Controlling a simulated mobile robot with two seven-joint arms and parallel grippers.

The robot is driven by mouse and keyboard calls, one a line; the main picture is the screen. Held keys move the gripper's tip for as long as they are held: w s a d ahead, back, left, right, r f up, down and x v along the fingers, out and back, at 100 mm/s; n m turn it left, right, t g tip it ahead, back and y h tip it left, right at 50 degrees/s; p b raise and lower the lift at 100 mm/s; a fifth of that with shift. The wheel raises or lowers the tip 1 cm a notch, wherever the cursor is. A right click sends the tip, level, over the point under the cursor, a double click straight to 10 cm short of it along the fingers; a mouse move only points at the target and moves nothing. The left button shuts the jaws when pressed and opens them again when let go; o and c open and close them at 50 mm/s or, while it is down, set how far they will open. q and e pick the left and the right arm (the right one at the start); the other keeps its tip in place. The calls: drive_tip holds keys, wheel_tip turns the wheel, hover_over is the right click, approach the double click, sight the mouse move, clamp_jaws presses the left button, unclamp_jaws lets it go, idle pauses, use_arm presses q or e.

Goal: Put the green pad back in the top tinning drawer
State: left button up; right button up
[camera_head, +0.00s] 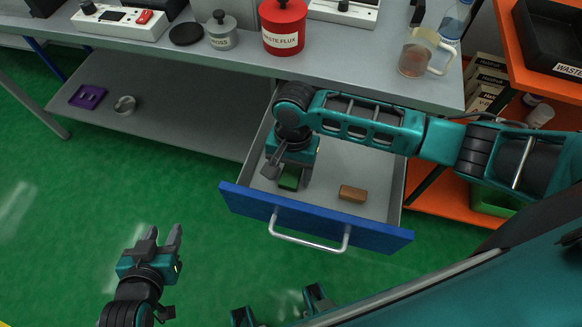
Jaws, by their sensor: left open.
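The top drawer (232,196) with a blue front is pulled out under the bench. The green pad (289,179) lies at the left of the drawer, partly hidden by my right gripper. My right gripper (286,172) reaches down into the drawer from above, its fingers apart on either side of the pad; whether they touch it cannot be seen. My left gripper (160,243) is open and empty, over the green floor to the left of the drawer front.
A brown block (352,193) lies in the drawer, right of the pad. The drawer handle (308,242) sticks out in front. On the bench (330,82) stand a red waste flux can (283,28), a grey can (221,31) and a mug (414,58). An orange shelf (522,75) is at right.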

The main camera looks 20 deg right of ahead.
sight(292, 168)
drive_tip(key=shift+r, duration=0.2)
drive_tip(key=shift+w+d+r+p, duration=0.2)
drive_tip(key=shift+r+p, duration=0.25)
drive_tip(key=shift+r, duration=1.55)
drive_tip(key=shift+w+d+r+p, duration=0.15)
drive_tip(key=shift+r+p, duration=0.25)
drive_tip(key=shift+r, duration=1.55)
drive_tip(key=shift+w+d+r+p, duration=0.1)
drive_tip(key=shift+w+r+p, duration=0.25)
drive_tip(key=shift+r, duration=1.65)
drive_tip(key=shift+s, duration=0.2)
